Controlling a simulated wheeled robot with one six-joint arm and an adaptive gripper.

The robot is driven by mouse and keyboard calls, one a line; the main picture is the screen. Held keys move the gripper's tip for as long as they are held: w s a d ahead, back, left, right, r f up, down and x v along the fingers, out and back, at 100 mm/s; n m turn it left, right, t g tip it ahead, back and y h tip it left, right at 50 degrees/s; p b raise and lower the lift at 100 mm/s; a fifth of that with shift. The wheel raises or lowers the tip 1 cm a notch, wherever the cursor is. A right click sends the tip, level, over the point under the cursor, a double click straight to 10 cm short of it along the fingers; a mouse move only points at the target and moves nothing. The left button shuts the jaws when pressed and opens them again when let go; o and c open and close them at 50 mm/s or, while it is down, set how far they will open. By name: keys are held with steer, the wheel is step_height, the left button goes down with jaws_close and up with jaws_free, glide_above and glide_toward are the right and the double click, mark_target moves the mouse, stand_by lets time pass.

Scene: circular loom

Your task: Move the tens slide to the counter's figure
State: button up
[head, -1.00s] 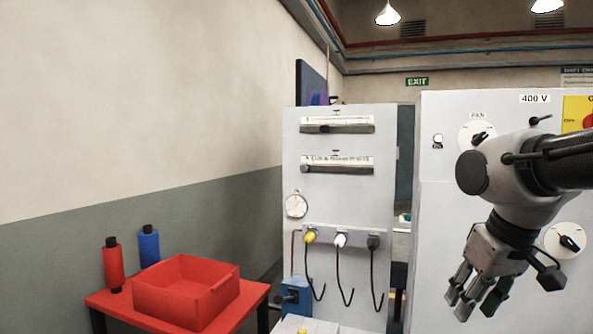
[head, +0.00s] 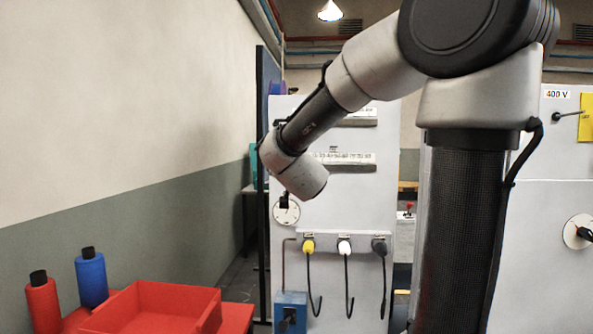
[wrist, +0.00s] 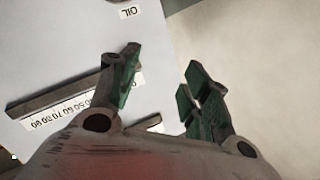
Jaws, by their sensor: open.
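Two slides with pale scales and grey bars sit one above the other on the grey panel: the upper slide (head: 360,122) and the lower slide (head: 352,168). The wrist view shows a scale (wrist: 68,112) marked in tens, upside down, beside a dark bar (wrist: 55,95). I cannot tell which slide this is. My gripper (wrist: 163,88) is open and empty, its left finger overlapping the scale's end and its right finger over pale background. I cannot make out the counter.
A cabinet marked 400 V (head: 558,130) stands at right. An OIL label (wrist: 129,12) is near the panel's edge.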

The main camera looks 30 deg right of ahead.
steer(key=w+d+m+h, duration=0.1)
steer(key=w+d, duration=0.1)
steer(key=d, duration=0.1)
steer(key=w+d+m+h, duration=0.2)
steer(key=w+d, duration=0.1)
steer(key=w+d+m+g+h, duration=0.1)
steer(key=w+d+h, duration=0.1)
steer(key=d, duration=0.1)
steer(key=shift+w+m, duration=0.25)
steer(key=shift+m, duration=0.05)
jaws_close()
